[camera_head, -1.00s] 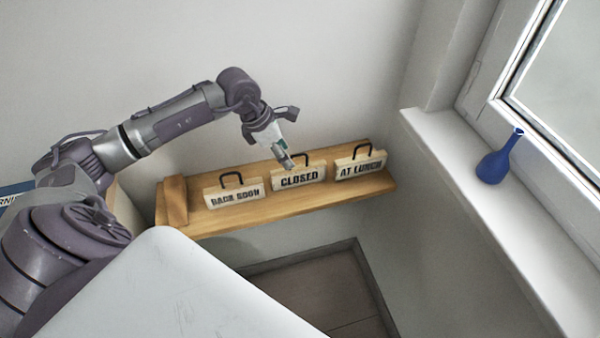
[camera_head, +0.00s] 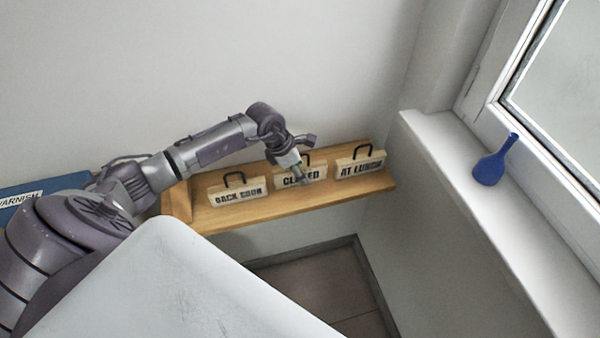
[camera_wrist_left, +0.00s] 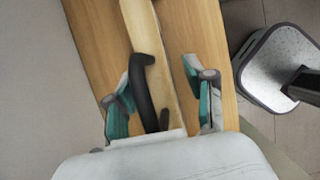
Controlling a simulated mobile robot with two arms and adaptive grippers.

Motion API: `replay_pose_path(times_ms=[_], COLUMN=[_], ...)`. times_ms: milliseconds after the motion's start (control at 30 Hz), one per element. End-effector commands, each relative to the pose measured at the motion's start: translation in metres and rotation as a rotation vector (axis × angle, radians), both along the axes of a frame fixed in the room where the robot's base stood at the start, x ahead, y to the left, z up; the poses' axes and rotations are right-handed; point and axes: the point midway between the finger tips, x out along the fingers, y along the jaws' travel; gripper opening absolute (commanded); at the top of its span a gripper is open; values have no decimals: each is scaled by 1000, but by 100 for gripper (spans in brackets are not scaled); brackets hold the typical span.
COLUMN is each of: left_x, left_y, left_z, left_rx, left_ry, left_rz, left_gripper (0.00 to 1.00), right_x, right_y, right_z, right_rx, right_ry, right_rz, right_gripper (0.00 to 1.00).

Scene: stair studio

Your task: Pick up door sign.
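Three door signs with dark handles stand on a wooden shelf (camera_head: 240,218): BACK SOON (camera_head: 238,197) at left, CLOSED (camera_head: 314,174) in the middle and AT LUNCH (camera_head: 360,167) at right. My left gripper (camera_head: 301,178) is at the CLOSED sign and covers part of its lettering. In the left wrist view, my left gripper (camera_wrist_left: 163,108) is open, with one teal-padded finger on each side of the sign (camera_wrist_left: 160,45) and its black handle (camera_wrist_left: 143,90). A gap shows between the fingers and the sign. My right gripper is not in view.
A blue vase (camera_head: 490,168) stands on the white window sill (camera_head: 460,170) at right. A wooden block (camera_head: 178,201) is at the shelf's left end. A blue box marked VARNISH (camera_head: 45,190) is at far left. Wall rises behind the shelf.

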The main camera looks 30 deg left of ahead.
Motion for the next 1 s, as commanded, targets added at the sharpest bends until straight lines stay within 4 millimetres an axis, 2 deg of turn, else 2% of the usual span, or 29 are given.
replay_pose_path(times_ms=[33, 300, 333, 767, 867, 1000], left_x=[0, 0, 0, 0, 1, 2], left_y=[0, 0, 0, 1, 1, 1], left_z=[0, 0, 0, 5, 15, 39], left_rx=[0, 0, 0, 0, 2, 3], left_ry=[0, 0, 0, -2, -4, -8], left_rz=[0, 0, 0, -1, 0, -1], left_gripper=[48, 2, 0, 0, 0, 0], right_x=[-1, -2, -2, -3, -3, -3], right_y=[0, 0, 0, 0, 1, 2], right_z=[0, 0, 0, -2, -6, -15], right_rx=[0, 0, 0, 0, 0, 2], right_ry=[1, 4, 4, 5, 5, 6], right_rz=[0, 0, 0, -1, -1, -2], right_gripper=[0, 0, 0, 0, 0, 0])
